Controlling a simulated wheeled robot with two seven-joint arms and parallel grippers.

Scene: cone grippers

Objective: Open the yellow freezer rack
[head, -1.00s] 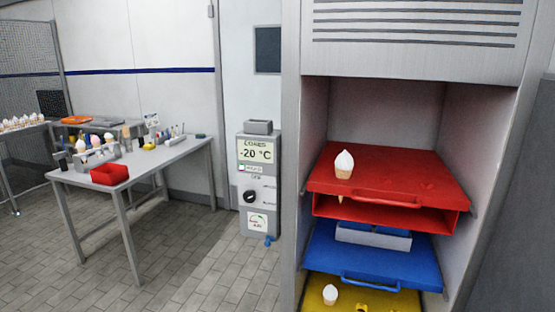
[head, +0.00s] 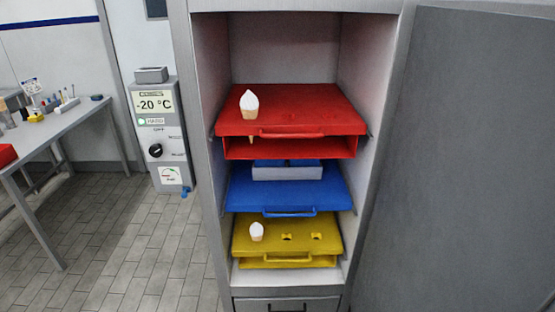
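The yellow freezer rack (head: 270,248) is the lowest of three coloured racks inside an open freezer cabinet (head: 207,150). It has a yellow handle along its front edge and holes in its top. A white-topped cone (head: 257,232) stands in its left part. The blue rack (head: 240,195) is above it, with a pale grey tray (head: 288,173) on it. The red rack (head: 320,110) is at the top and carries another white-topped cone (head: 249,103). Neither of my grippers is in view.
The grey cabinet door (head: 470,150) stands open at the right. A drawer (head: 285,304) is below the racks. A control box (head: 160,130) reading -20 °C stands left of the cabinet. A table (head: 60,128) with small items is at the far left; tiled floor between is clear.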

